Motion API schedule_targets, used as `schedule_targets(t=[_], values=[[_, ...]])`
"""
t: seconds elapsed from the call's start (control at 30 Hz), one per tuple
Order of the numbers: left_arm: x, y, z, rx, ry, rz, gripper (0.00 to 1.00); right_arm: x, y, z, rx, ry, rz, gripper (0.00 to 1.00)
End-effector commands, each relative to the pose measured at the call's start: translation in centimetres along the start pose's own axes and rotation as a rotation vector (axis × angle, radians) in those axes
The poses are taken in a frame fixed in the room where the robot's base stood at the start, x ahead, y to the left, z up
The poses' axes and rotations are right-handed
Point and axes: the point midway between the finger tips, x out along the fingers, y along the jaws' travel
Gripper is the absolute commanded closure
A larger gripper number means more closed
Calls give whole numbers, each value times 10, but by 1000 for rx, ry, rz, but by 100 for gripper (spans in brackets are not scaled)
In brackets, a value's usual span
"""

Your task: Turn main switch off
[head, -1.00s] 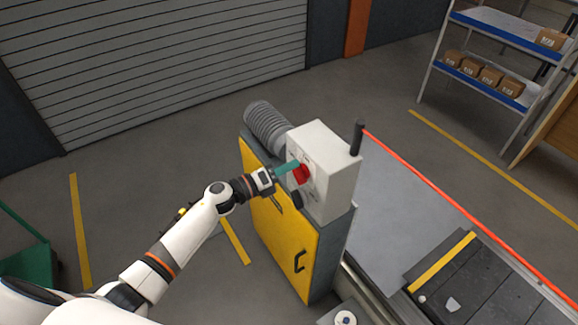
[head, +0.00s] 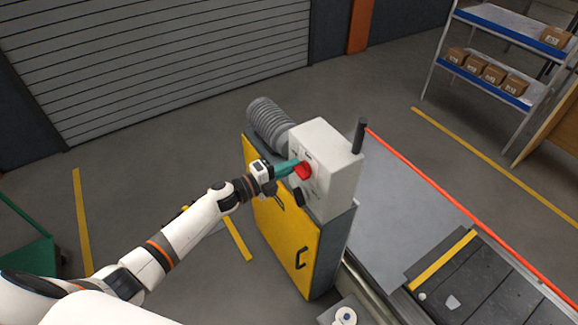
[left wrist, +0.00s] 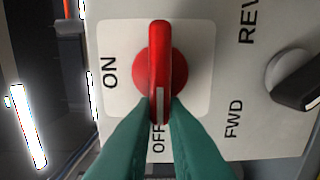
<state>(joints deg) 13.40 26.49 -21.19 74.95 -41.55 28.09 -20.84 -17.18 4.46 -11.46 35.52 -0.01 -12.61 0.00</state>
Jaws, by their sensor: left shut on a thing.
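The main switch is a red rotary handle (head: 304,171) on the front of a light grey control box (head: 336,175). In the left wrist view the red handle (left wrist: 160,60) stands over a round red base on a white plate marked ON at left and OFF below. The white mark on the handle points down toward OFF. My left gripper (head: 297,167) reaches the switch from the left. Its teal fingers (left wrist: 159,118) are shut on the handle's lower end and partly hide the OFF label. My right gripper is out of view.
A black FWD/REV knob (left wrist: 297,82) sits beside the switch. The box stands on a yellow-doored cabinet (head: 285,235), with a ribbed grey hose (head: 268,122) behind it. The conveyor (head: 490,285) lies at right, and a shelf (head: 505,55) stands far right.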

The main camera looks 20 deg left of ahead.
Motion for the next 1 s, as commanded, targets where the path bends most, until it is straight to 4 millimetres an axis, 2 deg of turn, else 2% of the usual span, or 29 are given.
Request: schedule_targets(t=[0.47, 0.5, 0.6, 0.87, 1.0], values=[[0, -1, -1, -14, 2, -2, 100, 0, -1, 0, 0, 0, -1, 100], [0, -1, -1, -14, 2, -2, 82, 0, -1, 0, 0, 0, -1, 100], [0, -1, 0, -13, 2, -1, 66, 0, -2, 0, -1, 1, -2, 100], [-1, -1, 0, -12, 1, -1, 66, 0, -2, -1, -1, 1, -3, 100], [-10, -3, -1, -11, 1, -3, 66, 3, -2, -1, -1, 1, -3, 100]])
